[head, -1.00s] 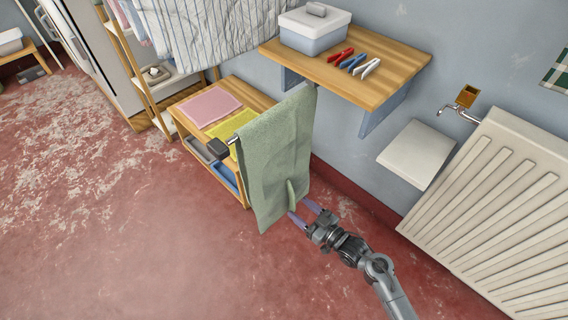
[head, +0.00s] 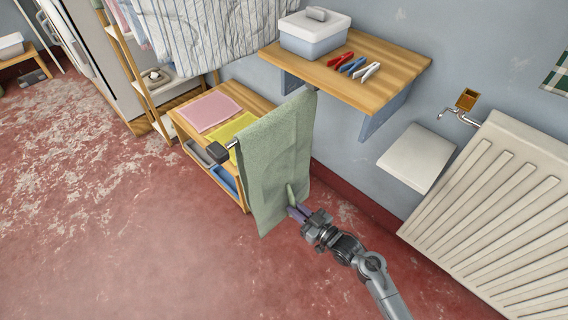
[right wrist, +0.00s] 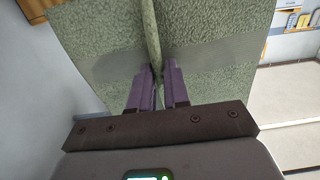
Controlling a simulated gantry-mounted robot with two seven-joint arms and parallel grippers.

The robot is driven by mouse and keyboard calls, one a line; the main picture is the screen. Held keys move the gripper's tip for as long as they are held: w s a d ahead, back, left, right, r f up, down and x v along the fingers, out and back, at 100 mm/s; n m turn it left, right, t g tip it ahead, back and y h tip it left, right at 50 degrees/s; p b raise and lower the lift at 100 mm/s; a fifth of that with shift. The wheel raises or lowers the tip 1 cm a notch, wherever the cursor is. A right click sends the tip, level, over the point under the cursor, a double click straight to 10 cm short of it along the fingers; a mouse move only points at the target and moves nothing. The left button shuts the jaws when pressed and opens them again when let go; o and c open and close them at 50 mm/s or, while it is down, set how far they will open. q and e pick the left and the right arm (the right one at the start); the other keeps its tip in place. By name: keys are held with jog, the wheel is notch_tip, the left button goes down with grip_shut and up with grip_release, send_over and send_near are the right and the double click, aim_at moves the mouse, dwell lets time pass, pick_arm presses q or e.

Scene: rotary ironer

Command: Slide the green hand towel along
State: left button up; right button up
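The green hand towel (head: 275,160) hangs draped over a metal bar with a dark end block (head: 217,151), in front of the wall shelf. A narrow raised fold stands out near its lower right edge. My right gripper (head: 293,211) is at that fold, its purple fingers close together. In the right wrist view the towel (right wrist: 100,50) fills the upper middle, and its fold runs down between the fingertips of my right gripper (right wrist: 156,72), which are closed around it. My left gripper is not in view.
A wooden wall shelf (head: 400,77) holds a lidded box (head: 313,38) and several coloured clips. A low wooden unit (head: 258,100) with pink and yellow cloths stands behind the towel. A radiator (head: 500,205) is at right. The floor at left is open.

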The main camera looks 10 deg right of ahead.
grip_shut()
jog(key=shift+s+a, duration=0.1)
jog(key=shift+s+a+p, duration=0.3)
jog(key=shift+a, duration=0.2)
jog(key=shift+s+a+p, duration=0.25)
jog(key=shift+a+p, duration=0.05)
jog(key=shift+a, duration=0.15)
jog(key=o, duration=0.5)
grip_release()
jog(key=shift+o, duration=0.2)
